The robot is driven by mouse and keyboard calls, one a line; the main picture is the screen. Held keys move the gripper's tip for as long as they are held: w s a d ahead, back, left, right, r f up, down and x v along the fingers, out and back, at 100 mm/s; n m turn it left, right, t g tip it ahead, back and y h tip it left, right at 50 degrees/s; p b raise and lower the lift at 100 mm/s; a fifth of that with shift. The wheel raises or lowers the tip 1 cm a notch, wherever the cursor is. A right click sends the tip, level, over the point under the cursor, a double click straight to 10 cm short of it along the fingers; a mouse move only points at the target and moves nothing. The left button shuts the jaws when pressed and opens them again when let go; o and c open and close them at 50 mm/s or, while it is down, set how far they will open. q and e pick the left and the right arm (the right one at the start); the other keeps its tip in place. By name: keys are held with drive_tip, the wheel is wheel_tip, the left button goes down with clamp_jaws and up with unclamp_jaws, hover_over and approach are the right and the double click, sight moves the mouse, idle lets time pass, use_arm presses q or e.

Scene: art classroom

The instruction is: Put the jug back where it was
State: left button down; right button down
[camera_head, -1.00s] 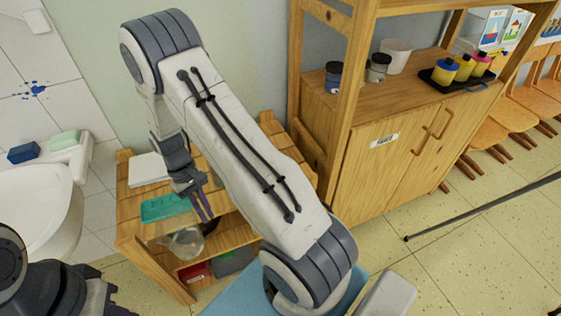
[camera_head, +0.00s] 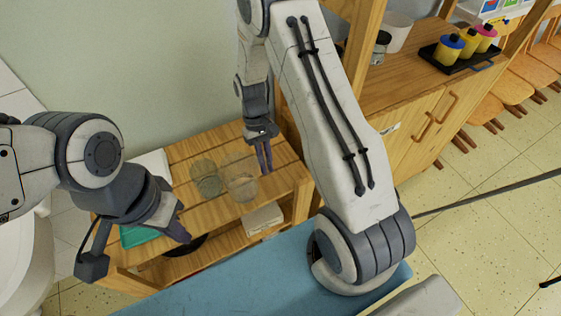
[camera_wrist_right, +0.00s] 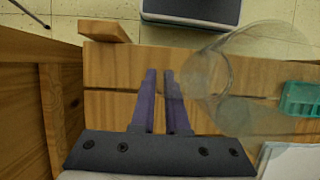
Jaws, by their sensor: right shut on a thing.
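The clear jug (camera_head: 241,182) is at the right part of the wooden shelf unit's top (camera_head: 283,172); whether it rests on the boards I cannot tell. My right gripper (camera_head: 264,158) points down just behind and right of it, shut on it, apparently by the handle. In the right wrist view the narrow-set fingers (camera_wrist_right: 163,100) are left of the jug's wide rim (camera_wrist_right: 238,50); the grip itself is hard to make out. A second clear vessel (camera_head: 206,178) stands just left of the jug. My left gripper (camera_head: 178,230) is over the unit's front left, its opening unclear.
A green tray (camera_head: 138,236) is at the left of the unit's top, partly behind my left gripper. White paper (camera_head: 154,165) lies at the back left. A tall wooden cabinet (camera_head: 405,92) stands close on the right. A blue surface (camera_head: 270,272) is in front.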

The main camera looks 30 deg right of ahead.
drive_tip(key=w+d+r+n+t+h+p, duration=0.15)
drive_tip(key=d+r+n, duration=0.3)
drive_tip(key=n, duration=0.45)
drive_tip(key=w+d+r+n+t+h, duration=0.25)
drive_tip(key=d+r+n, duration=0.2)
drive_tip(key=n, duration=0.35)
drive_tip(key=shift+h, duration=0.4)
drive_tip(key=shift+w+a+f, duration=1.4)
drive_tip(key=shift+f, duration=0.6)
drive_tip(key=shift+w+a+f, duration=1.4)
drive_tip(key=shift+w+f, duration=0.05)
drive_tip(key=shift+f, duration=0.5)
drive_tip(key=shift+w+a+f, duration=1.4)
drive_tip(key=shift+f, duration=0.6)
drive_tip(key=shift+f, duration=0.2)
drive_tip(key=c, duration=0.9)
unclamp_jaws()
